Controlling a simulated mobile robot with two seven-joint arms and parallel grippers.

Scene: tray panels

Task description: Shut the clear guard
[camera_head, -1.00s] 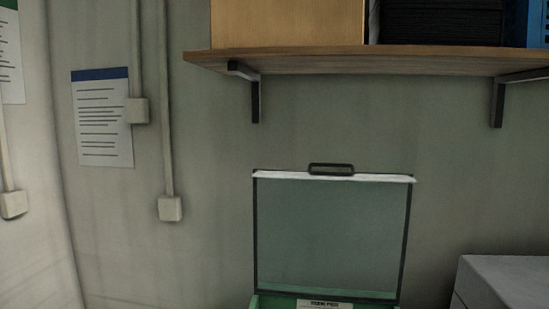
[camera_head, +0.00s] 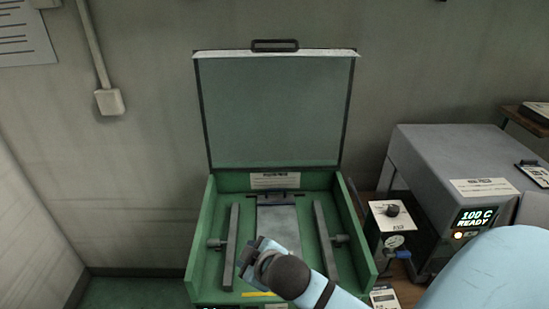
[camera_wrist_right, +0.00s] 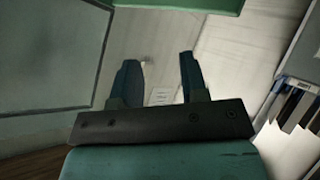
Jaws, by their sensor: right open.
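The clear guard (camera_head: 275,110) stands open and upright at the back of the green press (camera_head: 195,250). It has a dark frame, a white strip along its top edge and a black handle (camera_head: 275,45) at the top middle. My right gripper (camera_head: 254,252) is over the front middle of the press, below the guard and apart from its handle. In the right wrist view its two fingers (camera_wrist_right: 158,75) are spread with nothing between them. My left gripper is in neither view.
Inside the press are two upright side bars and a grey plate (camera_head: 278,220). A grey heater box (camera_head: 440,170) reading "100 C READY" and a small gauge unit (camera_head: 393,225) stand at the right. The wall is close behind the guard.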

